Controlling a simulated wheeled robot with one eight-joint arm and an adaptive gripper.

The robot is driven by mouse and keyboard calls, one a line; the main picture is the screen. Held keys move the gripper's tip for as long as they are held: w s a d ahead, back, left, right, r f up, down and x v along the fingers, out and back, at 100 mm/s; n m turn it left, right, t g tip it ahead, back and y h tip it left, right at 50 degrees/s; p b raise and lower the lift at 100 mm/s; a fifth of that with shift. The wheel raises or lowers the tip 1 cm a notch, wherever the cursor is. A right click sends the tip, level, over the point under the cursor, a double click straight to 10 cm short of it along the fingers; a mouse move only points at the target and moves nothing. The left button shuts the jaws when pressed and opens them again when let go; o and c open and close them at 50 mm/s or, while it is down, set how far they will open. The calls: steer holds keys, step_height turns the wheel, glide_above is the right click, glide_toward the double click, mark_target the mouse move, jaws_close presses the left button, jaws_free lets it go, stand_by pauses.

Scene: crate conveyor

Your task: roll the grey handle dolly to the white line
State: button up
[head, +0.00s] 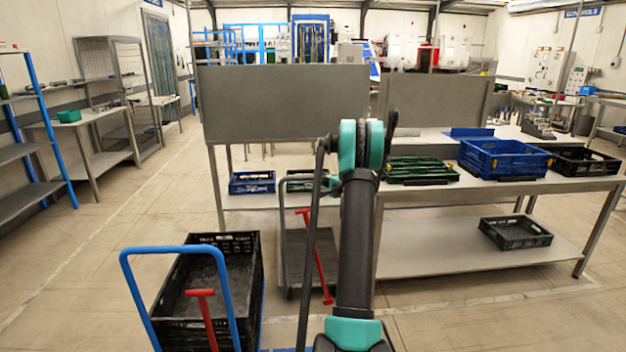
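The grey handle dolly (294,262) stands in the middle of the head view, in front of the left part of the workbench. Its upright handle frame and flat grey deck show partly; my raised arm hides its right side. A red T-shaped bar (318,255) leans at it. A worn white line (470,303) runs across the floor in front of the bench, and another pale line (95,240) runs back along the left aisle. I cannot tell which line the task means. My gripper cannot be made out; my arm's upper joint hides that area.
A blue handle dolly (194,250) with black crates (240,270) stands close at the front left, with a red T-bar. The workbench (430,262) carries a blue crate (505,172) and green crates (420,180). A black crate (515,247) sits on its lower shelf. The left aisle floor is clear.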

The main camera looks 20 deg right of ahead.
mark_target(315, 178)
steer(key=x, duration=0.9)
steer(key=shift+s, duration=0.1)
jaws_close()
